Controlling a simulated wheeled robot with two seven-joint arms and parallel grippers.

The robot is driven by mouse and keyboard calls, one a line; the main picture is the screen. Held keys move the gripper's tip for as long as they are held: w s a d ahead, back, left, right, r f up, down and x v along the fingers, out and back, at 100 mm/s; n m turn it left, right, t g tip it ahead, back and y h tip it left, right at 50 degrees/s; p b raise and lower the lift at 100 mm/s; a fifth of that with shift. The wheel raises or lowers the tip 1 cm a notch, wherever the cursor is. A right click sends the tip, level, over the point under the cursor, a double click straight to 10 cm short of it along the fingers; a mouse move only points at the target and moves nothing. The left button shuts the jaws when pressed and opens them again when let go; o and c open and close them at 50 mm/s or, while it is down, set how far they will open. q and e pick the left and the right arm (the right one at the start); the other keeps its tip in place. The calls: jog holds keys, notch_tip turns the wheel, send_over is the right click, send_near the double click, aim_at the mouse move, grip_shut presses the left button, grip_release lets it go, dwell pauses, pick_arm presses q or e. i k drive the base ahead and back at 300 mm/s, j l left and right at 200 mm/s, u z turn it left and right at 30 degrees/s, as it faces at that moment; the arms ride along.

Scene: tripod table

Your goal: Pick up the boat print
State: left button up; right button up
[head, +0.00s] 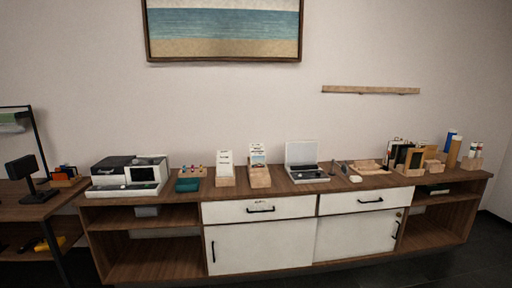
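I cannot pick out a boat print for certain. A framed picture (224,30) hangs on the wall at the top, with blue bands above a sandy band; its top is cut off and no boat shows in it. Two upright cards stand in wooden holders on the sideboard: a left card (225,163) and a right card (257,155) with a small picture or text, too small to read. Several small frames or prints (413,160) stand at the right end, also too small to tell. Neither of my grippers is in view.
The long wooden sideboard (300,190) has white drawers and doors. On it are a black-and-white machine (128,173), a laptop-like device (303,162), a wooden tray (368,167) and rolled tubes (453,150). A side table (22,212) stands left. An empty-looking wall shelf (370,90) hangs right.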

aim_at(258, 159)
jog(key=z, duration=0.25)
jog(key=i+l+z, duration=0.65)
jog(key=i, duration=0.4)
jog(key=i+z, duration=0.35)
jog(key=i, duration=0.2)
jog(key=i+l, duration=0.15)
jog(key=i, duration=0.9)
jog(key=u, duration=2.35)
jog(key=j+z, duration=0.1)
jog(key=z, duration=0.35)
jog(key=i+j+z, duration=0.1)
jog(key=z, duration=0.35)
jog(key=j+z, duration=0.15)
jog(key=z, duration=0.25)
jog(key=j+z, duration=0.1)
jog(key=z, duration=0.35)
